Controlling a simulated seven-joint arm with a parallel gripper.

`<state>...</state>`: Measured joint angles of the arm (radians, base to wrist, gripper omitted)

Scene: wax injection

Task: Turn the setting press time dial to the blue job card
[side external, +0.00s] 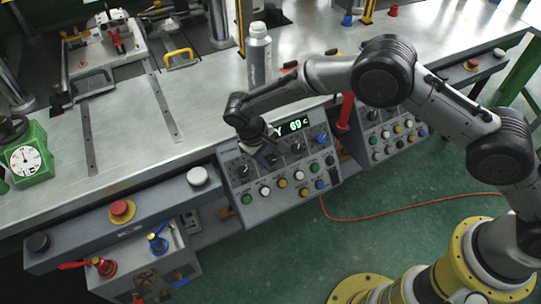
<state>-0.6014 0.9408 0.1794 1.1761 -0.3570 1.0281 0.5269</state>
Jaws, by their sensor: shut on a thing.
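The grey control panel (278,198) on the bench front carries a row of black dials above several coloured buttons. My gripper (268,158) is at this row, below the lit display, and is shut on a black dial. The gripper hides most of that dial and its pointer. Another black dial (243,171) shows to its left, and one more (297,147) to its right. The labels are too small to read, so I cannot tell which is the press time dial. I cannot make out a blue job card.
A green-lit display (292,126) sits just above the dials. A silver bottle (259,55) stands on the bench behind my gripper. A red lever (345,112) rises right of the panel, beside a second button panel (390,132). A red stop button (121,209) is at the left.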

